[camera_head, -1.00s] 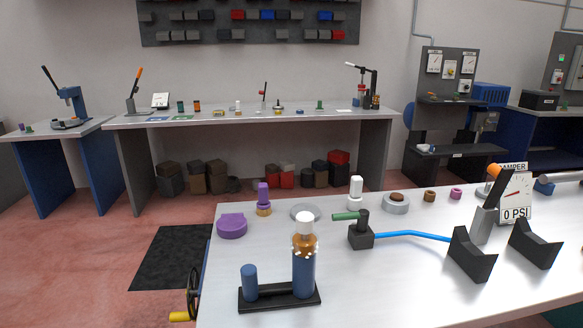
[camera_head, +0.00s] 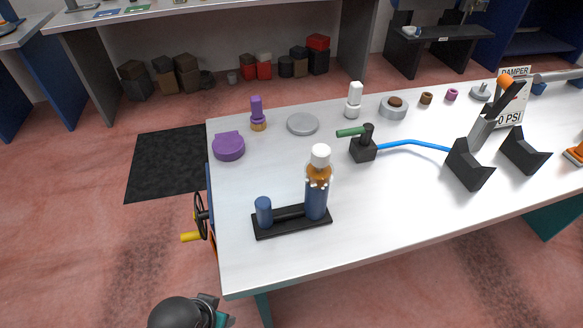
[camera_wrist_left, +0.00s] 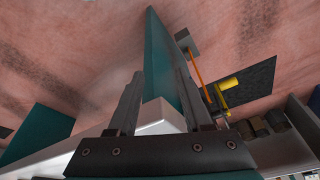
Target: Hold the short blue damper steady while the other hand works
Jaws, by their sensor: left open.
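The blue damper is a blue cylinder (camera_head: 316,203) standing upright on a black base (camera_head: 292,222) near the bench's front left, in the head view. Amber fluid and a white cap (camera_head: 320,152) are at its top. A shorter blue cylinder (camera_head: 264,211) stands on the same base, to its left. My left gripper (camera_wrist_left: 160,68) shows in the left wrist view with its two fingers apart and nothing between them. Part of my left arm shows at the bottom of the head view, below and left of the bench, well apart from the damper. My right gripper is out of view.
The white bench top (camera_head: 380,220) is clear at front centre. A purple round part (camera_head: 229,147), a grey disc (camera_head: 303,124) and a black block with green handle (camera_head: 362,149) lie behind the damper. Black cradles (camera_head: 468,166) stand right. A handwheel (camera_head: 201,214) sticks out left.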

